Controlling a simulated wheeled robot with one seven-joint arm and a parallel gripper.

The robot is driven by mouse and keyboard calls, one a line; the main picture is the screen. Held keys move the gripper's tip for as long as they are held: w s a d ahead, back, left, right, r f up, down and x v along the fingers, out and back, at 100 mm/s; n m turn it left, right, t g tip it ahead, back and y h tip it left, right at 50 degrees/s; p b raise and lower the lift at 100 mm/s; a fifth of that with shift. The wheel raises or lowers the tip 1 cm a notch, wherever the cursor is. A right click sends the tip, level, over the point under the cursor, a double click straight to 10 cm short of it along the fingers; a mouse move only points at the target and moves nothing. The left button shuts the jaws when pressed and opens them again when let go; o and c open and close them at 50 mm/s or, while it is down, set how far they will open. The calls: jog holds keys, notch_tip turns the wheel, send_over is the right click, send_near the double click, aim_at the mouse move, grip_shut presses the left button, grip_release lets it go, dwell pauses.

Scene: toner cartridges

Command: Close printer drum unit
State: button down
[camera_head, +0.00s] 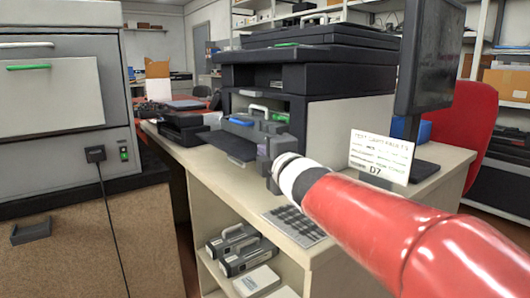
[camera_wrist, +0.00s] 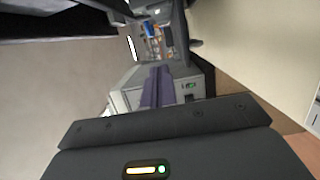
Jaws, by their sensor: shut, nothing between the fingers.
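The black and white printer (camera_head: 345,120) stands on the bench in the head view, with its front open. A dark drum unit (camera_head: 258,132) with a blue handle (camera_head: 240,121) sticks out of the opening, above a lowered grey flap or tray (camera_head: 232,147). My gripper (camera_head: 265,158) is shut and empty, at the front right of the drum unit. It hides part of the unit, and I cannot tell whether they touch. In the wrist view the purple-grey fingers (camera_wrist: 157,86) lie together. The dark shape at the top left of that view is too unclear to name.
A monitor (camera_head: 428,55) and a sign card (camera_head: 381,157) stand right of the printer. Cartridges (camera_head: 240,250) lie on the shelf below the bench (camera_head: 330,235). A grey cabinet (camera_head: 60,100) stands on the left, with a gap between it and the bench. A keyboard-like grid (camera_head: 293,225) lies near the bench's front edge.

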aim_at(251, 154)
jog(key=x, duration=1)
jog(key=shift+w, duration=0.1)
jog(key=d+p, duration=0.1)
jog(key=w+d+p, duration=0.1)
jog(key=shift+d+r, duration=0.15)
jog(key=shift+d, duration=0.1)
jog(key=shift+w+d, duration=0.4)
jog(key=shift+d, duration=0.1)
jog(key=w+d+p, duration=0.2)
jog(key=d+p, duration=0.1)
jog(key=shift+w+d+p, duration=0.25)
jog(key=shift+d+p, duration=0.05)
jog(key=shift+w+d, duration=0.1)
jog(key=shift+d, duration=0.15)
